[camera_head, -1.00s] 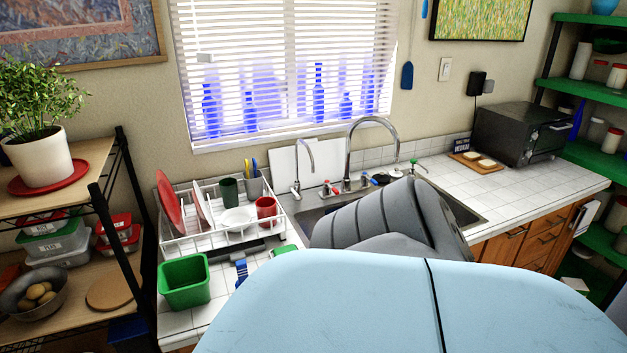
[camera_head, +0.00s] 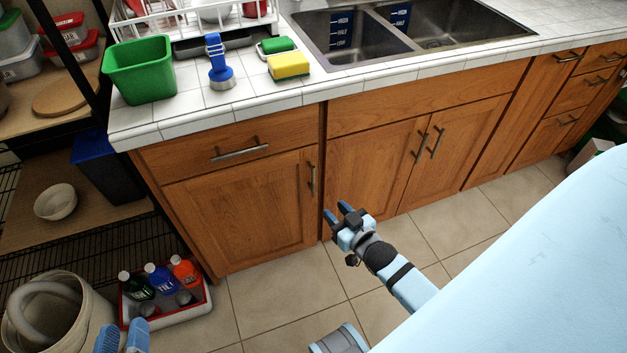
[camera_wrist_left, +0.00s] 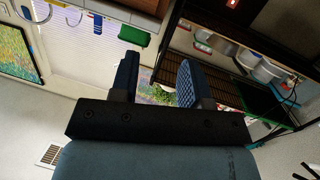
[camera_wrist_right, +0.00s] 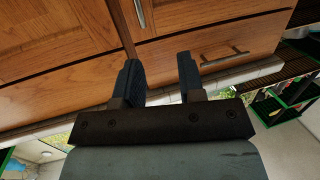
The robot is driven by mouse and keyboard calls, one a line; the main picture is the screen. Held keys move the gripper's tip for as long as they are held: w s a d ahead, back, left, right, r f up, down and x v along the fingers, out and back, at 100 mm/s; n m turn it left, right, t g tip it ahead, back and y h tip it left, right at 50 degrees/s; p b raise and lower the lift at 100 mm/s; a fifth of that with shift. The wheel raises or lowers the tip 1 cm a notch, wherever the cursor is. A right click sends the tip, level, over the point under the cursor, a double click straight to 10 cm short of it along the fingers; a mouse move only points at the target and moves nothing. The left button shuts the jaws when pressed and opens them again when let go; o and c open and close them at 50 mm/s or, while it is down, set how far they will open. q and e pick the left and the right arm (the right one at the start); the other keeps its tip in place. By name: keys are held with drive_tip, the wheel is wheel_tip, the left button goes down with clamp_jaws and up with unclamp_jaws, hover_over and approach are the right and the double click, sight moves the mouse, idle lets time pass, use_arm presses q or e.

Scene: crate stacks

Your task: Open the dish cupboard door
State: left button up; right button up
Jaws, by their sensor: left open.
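Wooden cupboard doors line the counter front in the head view, all closed. A single door (camera_head: 235,205) sits under a drawer at the left, with a vertical handle (camera_head: 311,180) near its right edge. A pair of doors (camera_head: 375,165) stands under the sink. I cannot tell which is the dish cupboard. My right gripper (camera_head: 338,211) is open and empty, in front of the lower part of the cabinet near that handle. In the right wrist view, its fingers (camera_wrist_right: 159,75) are apart before the wood fronts. My left gripper (camera_head: 124,334) is open at the lower left, away from the doors.
The drawer (camera_head: 240,145) above the single door is closed. A bottle caddy (camera_head: 170,300) and a white bucket (camera_head: 45,315) stand on the floor at left, by a shelf (camera_head: 100,200). Tiled floor (camera_head: 285,300) before the cabinet is clear.

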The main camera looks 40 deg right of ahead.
wheel_tip(320, 180, down, 5)
drive_tip(key=w+d+b, duration=0.1)
drive_tip(key=d+b, duration=0.1)
drive_tip(key=b, duration=0.1)
drive_tip(key=t+b, duration=0.1)
drive_tip(key=b, duration=0.3)
approach(314, 182)
drive_tip(key=shift+h, duration=0.3)
drive_tip(key=w, duration=0.5)
drive_tip(key=shift+f, duration=0.2)
drive_tip(key=w, duration=0.4)
drive_tip(key=shift+b, duration=0.4)
use_arm(q)
drive_tip(key=shift+s+d+r+t+h, duration=0.1)
drive_tip(key=shift+d+r+t+h, duration=0.1)
drive_tip(key=shift+d+t+h, duration=0.45)
drive_tip(key=shift+s+d+r+t+h, duration=0.1)
drive_tip(key=shift+d+r+t+h, duration=0.1)
drive_tip(key=shift+d+t+h, duration=0.45)
use_arm(e)
drive_tip(key=shift+w+r, duration=0.1)
drive_tip(key=shift+w, duration=0.65)
drive_tip(key=shift+c, duration=0.4)
clamp_jaws()
